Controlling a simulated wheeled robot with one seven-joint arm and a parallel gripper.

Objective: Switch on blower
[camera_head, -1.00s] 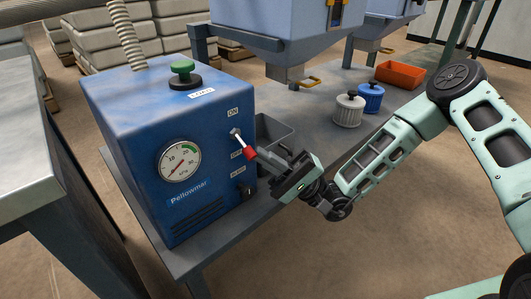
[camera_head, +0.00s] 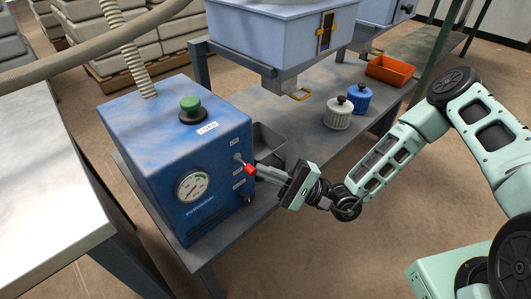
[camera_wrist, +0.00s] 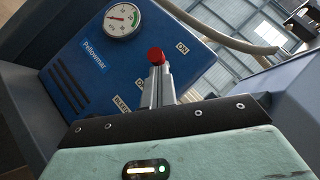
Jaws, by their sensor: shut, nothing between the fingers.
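The blower is a blue Pellowmar box (camera_head: 160,150) on a grey table. Its front has a toggle lever with a red tip (camera_head: 249,169), between an ON label (camera_head: 234,142) and lower labels. In the head view the lever slants down and right from its mount. My gripper (camera_head: 257,169) is shut, with its fingertips at the red tip. The red tip (camera_wrist: 156,56) also shows just beyond the fingers in the wrist view, with the ON label (camera_wrist: 182,47) to its right. Whether they touch is unclear.
The box carries a round gauge (camera_head: 192,186), a green button (camera_head: 190,103) and a black knob (camera_head: 247,199). A grey bin (camera_head: 271,141) stands close behind my gripper. White (camera_head: 338,113) and blue (camera_head: 358,98) jars and an orange tray (camera_head: 388,70) are farther right.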

